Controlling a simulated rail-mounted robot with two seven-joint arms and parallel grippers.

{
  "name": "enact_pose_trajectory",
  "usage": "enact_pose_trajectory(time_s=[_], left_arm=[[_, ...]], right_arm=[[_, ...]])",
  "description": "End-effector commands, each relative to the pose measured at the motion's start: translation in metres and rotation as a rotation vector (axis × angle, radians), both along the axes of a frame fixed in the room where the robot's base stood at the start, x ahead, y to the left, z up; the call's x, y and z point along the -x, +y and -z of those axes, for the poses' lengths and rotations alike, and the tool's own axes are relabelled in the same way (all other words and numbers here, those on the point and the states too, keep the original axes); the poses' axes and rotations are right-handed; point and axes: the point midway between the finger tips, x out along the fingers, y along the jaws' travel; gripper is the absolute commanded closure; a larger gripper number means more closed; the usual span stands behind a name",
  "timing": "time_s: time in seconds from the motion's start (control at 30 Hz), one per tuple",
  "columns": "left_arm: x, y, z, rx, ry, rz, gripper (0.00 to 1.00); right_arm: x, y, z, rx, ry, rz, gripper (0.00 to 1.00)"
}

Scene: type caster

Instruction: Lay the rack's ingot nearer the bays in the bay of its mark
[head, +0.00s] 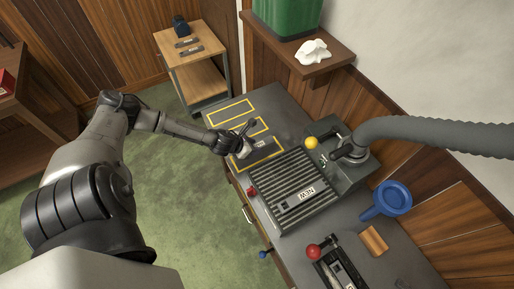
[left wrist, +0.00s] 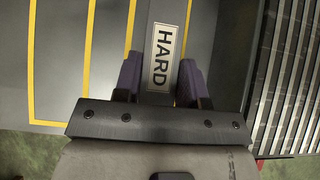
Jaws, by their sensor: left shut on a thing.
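My left gripper (head: 246,146) is shut on a dark grey ingot (left wrist: 150,95) with a white plate reading HARD. In the head view this ingot (head: 265,143) is at the yellow-outlined bay nearest the slatted rack (head: 283,170). I cannot tell whether it touches the bench. In the left wrist view the purple-grey fingers (left wrist: 160,82) sit on both sides of it, with yellow lines to its left. Another ingot (head: 299,200), its label appearing to read NEW upside down, lies on the rack. The far bay (head: 231,111) looks empty. My right gripper is not in view.
A machine with a yellow knob (head: 311,143) and a grey hose (head: 430,132) stands behind the rack. A blue funnel (head: 392,198), a wooden block (head: 374,240) and a red-knobbed lever (head: 313,251) are on the right. A side table (head: 190,38) holds dark bars.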

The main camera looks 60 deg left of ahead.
Motion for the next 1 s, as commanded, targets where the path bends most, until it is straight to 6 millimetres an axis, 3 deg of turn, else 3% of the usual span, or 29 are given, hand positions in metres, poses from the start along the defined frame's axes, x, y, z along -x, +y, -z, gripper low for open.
enact_pose_trajectory(time_s=[0.4, 0.93, 0.97, 1.0], left_arm=[[-0.002, 0.001, 0.033, -0.001, -0.006, 0.001, 1.0], [-0.002, 0.001, 0.04, -0.001, -0.006, 0.001, 1.0], [0.0, 0.0, 0.042, -0.001, 0.0, 0.001, 0.59], [0.0, 0.0, 0.042, -0.001, 0.0, 0.001, 0.55]], right_arm=[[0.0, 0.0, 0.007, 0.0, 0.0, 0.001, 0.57], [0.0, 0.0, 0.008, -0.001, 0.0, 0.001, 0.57], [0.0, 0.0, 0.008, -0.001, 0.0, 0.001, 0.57], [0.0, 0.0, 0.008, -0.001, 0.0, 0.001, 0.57]])
